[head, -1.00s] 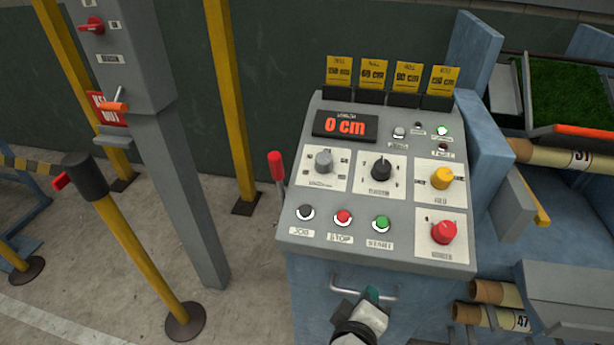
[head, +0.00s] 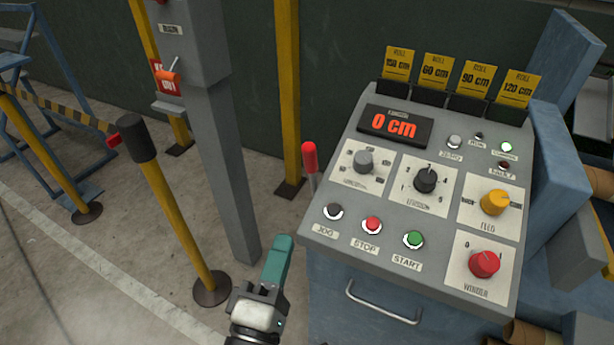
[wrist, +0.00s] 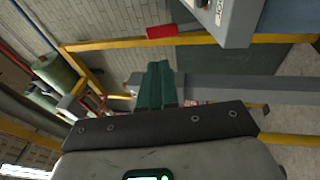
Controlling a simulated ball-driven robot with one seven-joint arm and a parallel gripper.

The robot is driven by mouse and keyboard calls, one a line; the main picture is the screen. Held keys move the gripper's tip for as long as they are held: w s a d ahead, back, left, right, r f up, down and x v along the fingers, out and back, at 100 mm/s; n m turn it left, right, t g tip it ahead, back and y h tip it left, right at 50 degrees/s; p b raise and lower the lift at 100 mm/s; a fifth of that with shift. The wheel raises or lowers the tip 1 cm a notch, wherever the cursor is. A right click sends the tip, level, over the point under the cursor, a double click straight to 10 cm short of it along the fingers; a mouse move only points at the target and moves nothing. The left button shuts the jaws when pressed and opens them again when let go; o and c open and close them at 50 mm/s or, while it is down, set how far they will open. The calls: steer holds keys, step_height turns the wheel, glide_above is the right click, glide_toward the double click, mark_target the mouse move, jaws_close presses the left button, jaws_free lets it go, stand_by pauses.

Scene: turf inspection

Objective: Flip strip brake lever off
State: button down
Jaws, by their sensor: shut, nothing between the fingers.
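A lever with a red grip (head: 309,157) on a grey rod stands nearly upright at the left side of the control console (head: 340,238). The lower part of its rod is hidden behind the console edge. In the wrist view the red grip (wrist: 175,31) lies sideways near the top, beyond my fingertips. My gripper (head: 283,242) has green fingers, shut and empty. It is below and to the left of the lever in the head view, apart from it. My shut fingers also show in the wrist view (wrist: 161,68).
The console carries knobs, buttons and a display (head: 394,124) reading 0 cm. A console handle (head: 384,301) sticks out in front. A grey post (head: 222,150) and a yellow barrier post (head: 175,215) stand to the left. Open floor (head: 110,265) lies left of my gripper.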

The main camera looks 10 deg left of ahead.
steer(key=p, duration=0.3)
glide_toward(310, 162)
steer(key=x, duration=0.5)
steer(key=shift+w, duration=0.15)
steer(key=shift+x, duration=0.8)
steer(key=shift+w+r+p, duration=0.1)
steer(key=shift+w+p, duration=0.05)
steer(key=shift+p, duration=0.15)
steer(key=w+d+r+g+p, duration=0.1)
steer(key=w+d+g+p, duration=0.1)
steer(key=w, duration=0.3)
steer(key=w+d+r+g+p, duration=0.1)
steer(key=w+d+g+p, duration=0.1)
steer(key=w+p, duration=0.2)
steer(key=shift+w+m+y, duration=0.3)
steer(key=shift+w+m, duration=0.1)
steer(key=shift+w, duration=0.45)
steer(key=shift+d, duration=0.15)
steer(key=shift+s, duration=0.1)
